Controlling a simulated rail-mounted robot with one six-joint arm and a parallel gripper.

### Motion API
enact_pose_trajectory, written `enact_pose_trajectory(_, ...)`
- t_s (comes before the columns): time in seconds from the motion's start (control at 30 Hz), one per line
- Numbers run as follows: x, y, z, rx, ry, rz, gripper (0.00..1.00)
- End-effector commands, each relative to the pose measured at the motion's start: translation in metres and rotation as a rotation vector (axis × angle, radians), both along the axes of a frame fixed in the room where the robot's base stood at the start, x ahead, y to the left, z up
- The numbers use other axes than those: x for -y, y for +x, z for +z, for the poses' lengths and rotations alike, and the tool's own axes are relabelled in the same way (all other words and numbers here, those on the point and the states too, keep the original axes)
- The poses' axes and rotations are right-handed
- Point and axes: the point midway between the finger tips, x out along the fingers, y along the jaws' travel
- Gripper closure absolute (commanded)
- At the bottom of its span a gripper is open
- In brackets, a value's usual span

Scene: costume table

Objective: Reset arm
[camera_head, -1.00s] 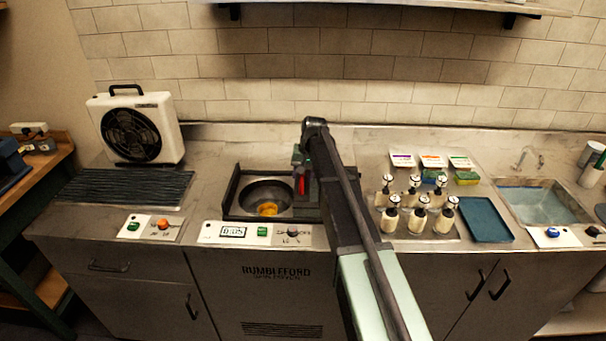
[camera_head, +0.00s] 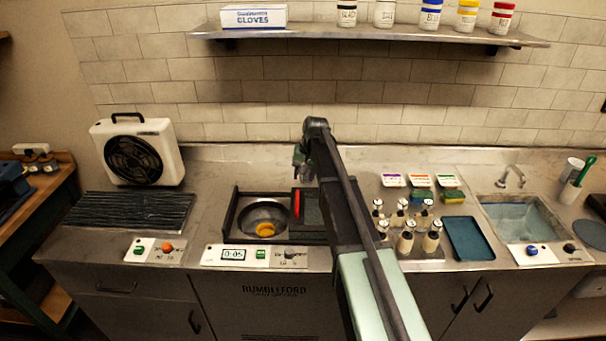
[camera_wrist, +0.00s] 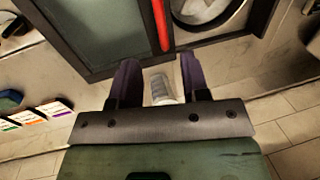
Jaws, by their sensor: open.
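My gripper (camera_head: 303,158) hangs over the back of the counter, behind the tumbler unit. It is open in the wrist view (camera_wrist: 160,78), with its two dark fingers spread apart. A small pale ribbed object (camera_wrist: 160,88) shows between or beyond the fingers; I cannot tell what it is. My arm crosses the middle of the head view and hides part of the counter. A dark panel with a red handle (camera_head: 297,204) sits to the right of the round metal bowl (camera_head: 250,216). The handle also shows in the wrist view (camera_wrist: 160,22), apart from the fingers.
A yellow item (camera_head: 265,230) lies in the bowl. A white fan unit (camera_head: 170,150) stands at left. Several small bottles (camera_head: 405,242), a blue tray (camera_head: 468,238) and a sink (camera_head: 520,222) are at right. A shelf (camera_head: 370,36) with jars and a glove box (camera_head: 254,16) hangs above.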

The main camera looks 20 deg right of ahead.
Motion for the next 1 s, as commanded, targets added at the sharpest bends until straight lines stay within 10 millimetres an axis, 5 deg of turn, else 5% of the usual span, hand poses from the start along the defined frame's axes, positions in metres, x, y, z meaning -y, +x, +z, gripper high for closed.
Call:
enact_pose_trajectory(0.1, 0.001, -0.003, -0.001, 0.0, -0.009, 0.02, 0.58)
enact_pose_trajectory(0.17, -0.001, -0.026, -0.002, -0.004, -0.025, 0.039, 0.58)
enact_pose_trajectory(0.5, -0.085, -0.282, -0.057, -0.037, -0.177, 0.271, 0.58)
enact_pose_trajectory(0.6, -0.101, -0.322, -0.07, -0.038, -0.197, 0.314, 0.58)
enact_pose_trajectory(1.0, -0.115, -0.324, -0.073, -0.034, -0.196, 0.346, 0.58)
